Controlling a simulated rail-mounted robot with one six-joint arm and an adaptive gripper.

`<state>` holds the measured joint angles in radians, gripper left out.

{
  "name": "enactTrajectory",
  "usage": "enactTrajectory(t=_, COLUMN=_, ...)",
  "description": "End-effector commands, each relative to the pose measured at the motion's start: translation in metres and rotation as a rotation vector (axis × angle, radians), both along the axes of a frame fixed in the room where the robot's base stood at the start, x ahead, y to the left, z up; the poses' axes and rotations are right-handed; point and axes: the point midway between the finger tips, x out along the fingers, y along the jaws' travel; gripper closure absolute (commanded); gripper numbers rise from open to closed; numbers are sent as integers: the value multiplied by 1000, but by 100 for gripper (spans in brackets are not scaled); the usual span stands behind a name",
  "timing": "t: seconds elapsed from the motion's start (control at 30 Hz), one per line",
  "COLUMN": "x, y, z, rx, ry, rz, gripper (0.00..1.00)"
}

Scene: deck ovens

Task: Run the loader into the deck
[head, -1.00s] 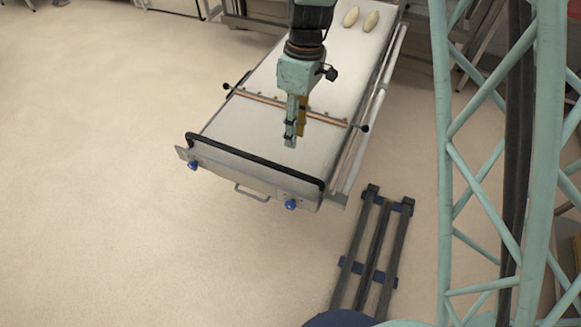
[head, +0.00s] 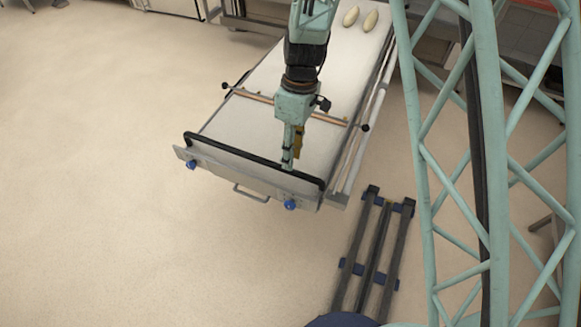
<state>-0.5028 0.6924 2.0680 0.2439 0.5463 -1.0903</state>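The loader (head: 235,132) is a long, pale belt-covered board. It runs from the near middle of the head view up to the far right. A black handle bar (head: 225,153) spans its near end. Two pale dough pieces (head: 370,20) lie at its far end. A thin crossbar (head: 262,98) with black end knobs lies across it. My gripper (head: 287,164) points down at the handle bar, right of its middle, and overlaps it in the picture. Whether the fingers are around the bar or only above it cannot be told. The fingers are seen edge-on.
A dark floor rail (head: 375,245) with blue cross pieces lies right of the loader's near end. My pale green lattice column fills the right side. Steel equipment (head: 250,18) stands at the back. The floor (head: 90,180) on the left is clear.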

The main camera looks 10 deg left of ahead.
Motion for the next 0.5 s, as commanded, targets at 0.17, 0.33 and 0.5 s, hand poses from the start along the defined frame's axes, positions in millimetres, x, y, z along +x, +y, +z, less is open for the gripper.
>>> enactTrajectory(t=0.17, x=-4, y=1, z=-23, rx=-1, ry=0, rz=1, gripper=73)
enactTrajectory(t=0.33, x=-7, y=2, z=-37, rx=0, ry=0, rz=1, gripper=73)
enactTrajectory(t=0.5, x=-8, y=2, z=-43, rx=0, ry=0, rz=1, gripper=73)
